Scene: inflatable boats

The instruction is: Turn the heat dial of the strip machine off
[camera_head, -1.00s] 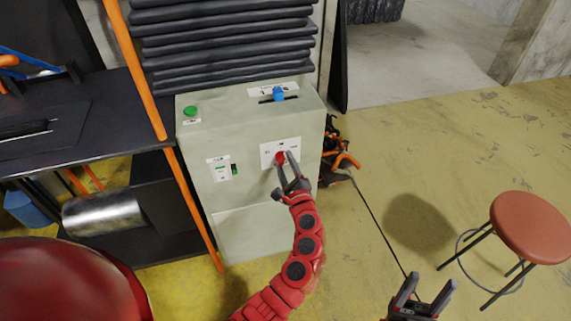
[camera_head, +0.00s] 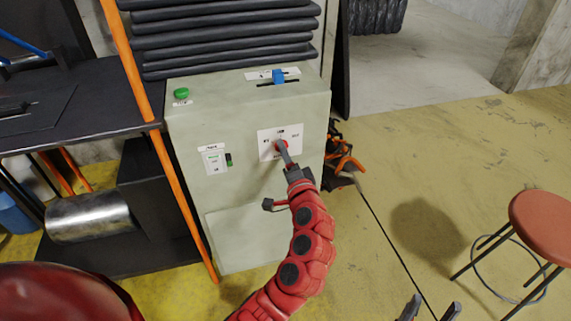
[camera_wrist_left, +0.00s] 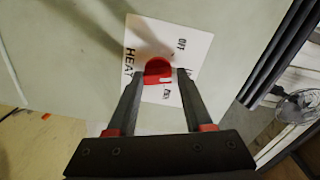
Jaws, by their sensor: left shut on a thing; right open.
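The strip machine (camera_head: 240,225) is a pale green-grey cabinet. On its front a white label plate (camera_head: 266,150) carries the red heat dial (camera_head: 277,146). My left gripper (camera_head: 284,152) is shut on the dial, its fingers seen nearly edge-on in the head view. In the left wrist view the fingers lie on either side of the red dial (camera_wrist_left: 158,68), over a plate (camera_wrist_left: 188,45) marked "HEAT" and "OFF". The dial's exact setting is hard to tell. My right gripper (camera_head: 430,308) is open and empty, low in the head view, partly cut off by the frame.
The machine also bears a green button (camera_head: 181,93), a blue slider knob (camera_head: 278,76) and a small switch (camera_head: 229,159). An orange post (camera_head: 183,193) and dark bench (camera_head: 80,120) stand left. A red stool (camera_head: 545,222) stands right; floor between is mostly clear.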

